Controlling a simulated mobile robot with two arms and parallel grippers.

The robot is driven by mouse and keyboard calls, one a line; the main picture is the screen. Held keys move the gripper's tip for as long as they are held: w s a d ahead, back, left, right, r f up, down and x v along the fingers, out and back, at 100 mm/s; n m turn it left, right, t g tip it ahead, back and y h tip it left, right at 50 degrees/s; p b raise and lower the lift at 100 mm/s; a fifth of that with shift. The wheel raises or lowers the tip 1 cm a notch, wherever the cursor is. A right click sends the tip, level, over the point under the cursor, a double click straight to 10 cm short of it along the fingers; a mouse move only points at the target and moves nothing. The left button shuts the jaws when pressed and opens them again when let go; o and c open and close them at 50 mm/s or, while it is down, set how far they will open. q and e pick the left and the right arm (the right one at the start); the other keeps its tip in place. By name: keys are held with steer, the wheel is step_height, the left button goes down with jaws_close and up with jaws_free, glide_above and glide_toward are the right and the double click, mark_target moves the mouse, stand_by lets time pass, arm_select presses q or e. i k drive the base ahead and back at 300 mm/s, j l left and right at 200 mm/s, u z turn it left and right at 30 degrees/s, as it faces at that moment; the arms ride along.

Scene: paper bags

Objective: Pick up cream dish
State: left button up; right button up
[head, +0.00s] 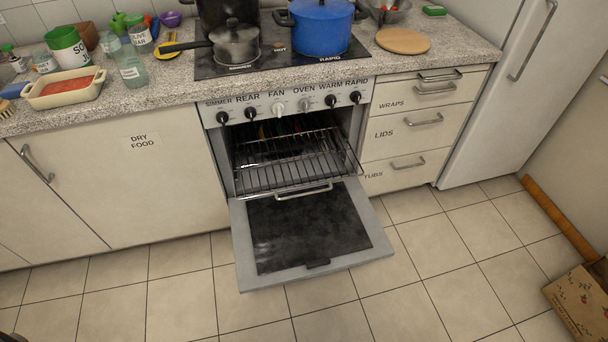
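The cream dish (67,99) stands on the speckled counter at the far left. It is a rectangular dish with small end handles, and a red-orange filling shows inside it. Neither of my grippers can be made out in the head view. Nothing is holding the dish.
A grey saucepan (235,45) and blue pot (321,28) stand on the hob. The oven door (310,235) hangs open over the floor, with a rack (290,165) pulled out. A cardboard box (580,303) sits lower right.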

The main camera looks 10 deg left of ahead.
mark_target(78, 86)
steer(key=u, duration=1.6)
steer(key=z, duration=0.3)
steer(key=i+j+z, duration=0.3)
steer(key=j+z, duration=0.3)
steer(key=i+j+z, duration=0.3)
steer(key=k+j, duration=0.05)
steer(key=k, duration=0.05)
